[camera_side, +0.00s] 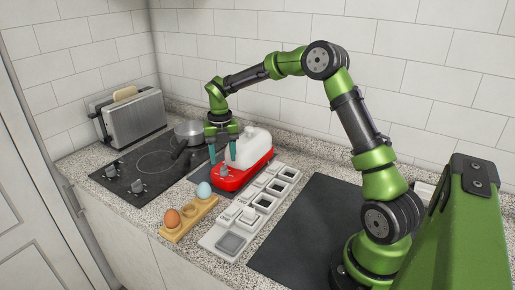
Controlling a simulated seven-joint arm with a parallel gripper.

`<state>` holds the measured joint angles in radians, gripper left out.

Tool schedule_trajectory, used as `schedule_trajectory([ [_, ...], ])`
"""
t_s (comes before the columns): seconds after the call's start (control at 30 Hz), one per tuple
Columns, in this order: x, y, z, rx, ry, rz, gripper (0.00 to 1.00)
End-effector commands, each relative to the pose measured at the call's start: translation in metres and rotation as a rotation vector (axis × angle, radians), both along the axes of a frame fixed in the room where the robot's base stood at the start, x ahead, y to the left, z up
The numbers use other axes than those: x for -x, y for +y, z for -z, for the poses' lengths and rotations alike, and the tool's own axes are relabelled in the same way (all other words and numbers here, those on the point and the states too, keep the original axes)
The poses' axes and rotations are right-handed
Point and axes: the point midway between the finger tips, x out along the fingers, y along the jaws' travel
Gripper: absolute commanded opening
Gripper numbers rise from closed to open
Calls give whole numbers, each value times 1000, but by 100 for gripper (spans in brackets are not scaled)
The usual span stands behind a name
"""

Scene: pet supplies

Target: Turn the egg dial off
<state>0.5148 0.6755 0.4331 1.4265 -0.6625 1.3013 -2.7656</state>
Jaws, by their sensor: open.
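The red egg cooker (258,168) with a white lid (247,145) stands on a dark mat in the middle of the counter. A small grey dial (223,171) sits on its front left part. My gripper (222,159) points down over the dial, its teal fingers open and spread to either side of it. Whether the fingers touch the dial cannot be told, and the dial's setting is too small to read.
A black cooktop (160,160) with two grey knobs and a pot (189,131) lies to the left, before a toaster (132,116). A wooden holder (190,222) carries a brown and a pale blue egg. A white compartment tray (214,236) and a dark mat (310,225) lie to the right.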

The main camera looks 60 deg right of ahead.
Motion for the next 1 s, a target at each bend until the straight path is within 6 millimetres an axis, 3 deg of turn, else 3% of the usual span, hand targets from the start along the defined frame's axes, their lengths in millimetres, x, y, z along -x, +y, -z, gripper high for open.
schedule_trajectory([
  [0.2, -1, 0, -57, 2, -6, 1, 53],
  [0.5, -1, 0, -113, 2, -4, -1, 53],
  [0.7, 0, 0, -126, 1, -1, -1, 53],
  [1.0, 0, 0, -127, 1, -1, 0, 53],
])
